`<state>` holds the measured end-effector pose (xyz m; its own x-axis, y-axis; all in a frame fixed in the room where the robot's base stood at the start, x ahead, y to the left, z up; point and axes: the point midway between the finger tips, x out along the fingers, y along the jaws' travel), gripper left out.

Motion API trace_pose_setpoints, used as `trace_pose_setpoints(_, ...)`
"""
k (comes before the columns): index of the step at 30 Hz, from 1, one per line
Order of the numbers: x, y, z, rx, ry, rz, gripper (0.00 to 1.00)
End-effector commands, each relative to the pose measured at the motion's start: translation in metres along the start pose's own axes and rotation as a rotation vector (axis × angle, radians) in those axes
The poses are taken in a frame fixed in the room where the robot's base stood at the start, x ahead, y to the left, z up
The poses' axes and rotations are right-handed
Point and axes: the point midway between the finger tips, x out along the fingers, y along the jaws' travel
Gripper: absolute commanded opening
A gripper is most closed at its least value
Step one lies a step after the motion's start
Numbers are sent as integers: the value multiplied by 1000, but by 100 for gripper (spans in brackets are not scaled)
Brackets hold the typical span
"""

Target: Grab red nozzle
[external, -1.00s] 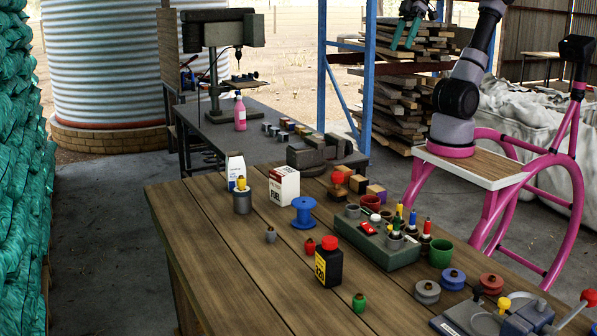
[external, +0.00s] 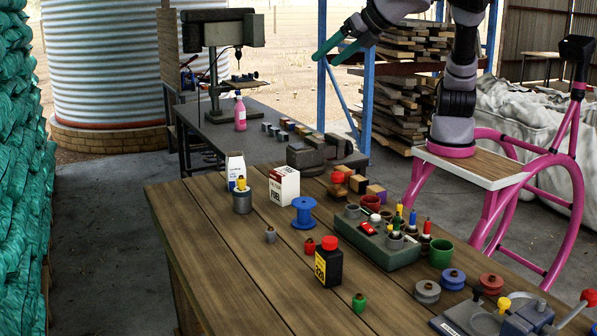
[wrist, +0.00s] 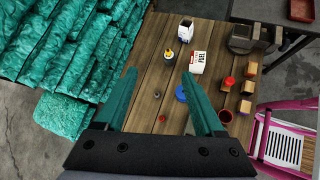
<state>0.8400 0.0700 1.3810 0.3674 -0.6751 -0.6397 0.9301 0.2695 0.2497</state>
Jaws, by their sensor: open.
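The red nozzle (external: 310,246) is a small red piece with a dark top. It stands on the wooden table (external: 205,240), just left of the black bottle with a red cap (external: 329,265). In the wrist view a small red spot, likely the nozzle (wrist: 162,118), shows between my fingers, near their bases. My gripper (external: 328,59) has green fingers. It is open and empty, high above the far side of the table and well away from the nozzle. In the wrist view its fingers (wrist: 158,75) are spread wide.
A grey nozzle (external: 270,235) and a green nozzle (external: 359,303) stand nearby. A blue spool (external: 304,213), a fuel box (external: 284,187) and a grey-green holder block (external: 375,248) with several small items are on the table. The table's front left is clear.

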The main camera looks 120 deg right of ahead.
Motion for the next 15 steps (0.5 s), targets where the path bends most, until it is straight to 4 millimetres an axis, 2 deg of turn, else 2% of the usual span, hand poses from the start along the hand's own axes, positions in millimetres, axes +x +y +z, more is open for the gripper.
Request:
trace_pose_setpoints(1, -7, 8, -12, -51, -37, 17, 71)
trace_pose_setpoints(6, -29, 27, -39, -192, -144, 57, 71)
trace_pose_setpoints(15, -64, 47, -79, -366, -294, 108, 71)
